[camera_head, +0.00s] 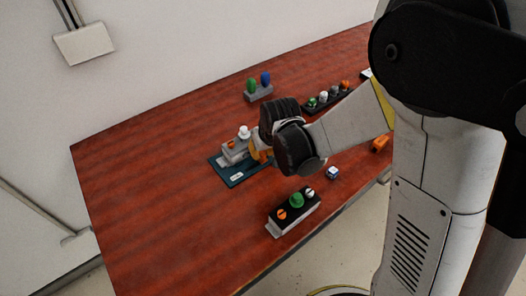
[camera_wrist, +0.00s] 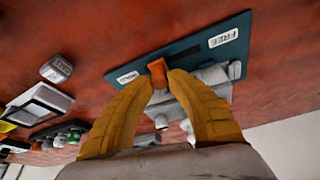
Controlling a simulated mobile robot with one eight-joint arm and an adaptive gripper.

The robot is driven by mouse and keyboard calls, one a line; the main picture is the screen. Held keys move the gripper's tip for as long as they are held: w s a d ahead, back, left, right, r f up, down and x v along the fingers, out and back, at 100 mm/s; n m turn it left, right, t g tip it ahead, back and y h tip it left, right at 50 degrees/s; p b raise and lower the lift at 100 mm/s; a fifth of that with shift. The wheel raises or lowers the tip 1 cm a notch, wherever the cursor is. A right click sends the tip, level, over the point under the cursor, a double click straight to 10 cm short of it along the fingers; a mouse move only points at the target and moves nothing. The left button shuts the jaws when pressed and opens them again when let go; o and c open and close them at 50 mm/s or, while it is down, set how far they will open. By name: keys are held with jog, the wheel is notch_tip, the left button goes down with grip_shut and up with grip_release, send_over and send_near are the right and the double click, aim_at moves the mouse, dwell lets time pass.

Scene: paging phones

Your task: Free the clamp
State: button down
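The clamp stands on a dark teal base plate (camera_head: 239,179) on the red-brown table. The plate also shows in the wrist view (camera_wrist: 195,48), with a FREE label (camera_wrist: 223,38) at its right and another label (camera_wrist: 127,77) at its left. An orange handle (camera_wrist: 157,68) stands at the left label end, away from FREE. The grey clamp body (camera_wrist: 213,78) lies partly behind a finger. My gripper (camera_wrist: 161,77) has its yellow-orange fingertips closed against both sides of the handle. In the head view my gripper (camera_head: 260,154) hides the handle.
A black-topped box (camera_head: 283,222) with orange, green and white knobs is nearby. A small cube (camera_head: 332,173), an orange item (camera_head: 379,144) and a black knob row (camera_head: 313,109) are to the right. A green-and-blue-topped block (camera_head: 258,94) stands behind. The table's left is clear.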

jog(key=s+a, duration=0.1)
jog(key=a, duration=0.1)
jog(key=s+a, duration=0.1)
jog(key=a, duration=0.1)
jog(key=shift+s, duration=0.3)
jog(key=shift+d, duration=0.1)
jog(key=c, duration=1.2)
grip_release()
jog(key=shift+s, duration=0.1)
jog(key=v, duration=1.2)
